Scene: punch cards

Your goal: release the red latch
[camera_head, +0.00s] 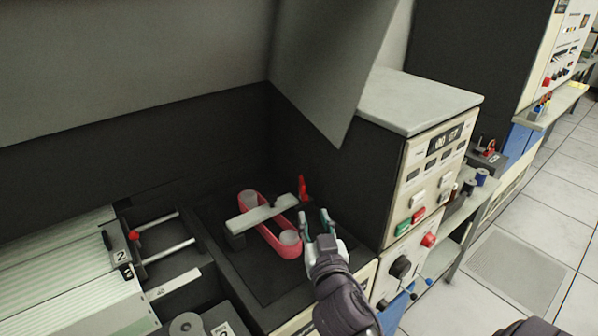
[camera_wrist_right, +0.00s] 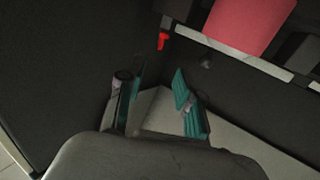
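The red latch (camera_head: 303,188) stands upright in the dark recess of the machine, by the far end of a pale bar (camera_head: 262,214). In the right wrist view the latch (camera_wrist_right: 163,41) is a small red piece ahead of the fingers. My right gripper (camera_head: 318,217) is open and empty, just nearer the camera than the latch and apart from it. Its teal-padded fingers also show spread in the right wrist view (camera_wrist_right: 156,95). My left gripper is not in view.
A pink-red loop (camera_head: 284,248) with round white ends lies under the pale bar, left of my right gripper. A cream control panel (camera_head: 432,165) with buttons stands to the right. A grey raised cover (camera_head: 335,65) hangs above. A red-knobbed lever (camera_head: 134,235) is at left.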

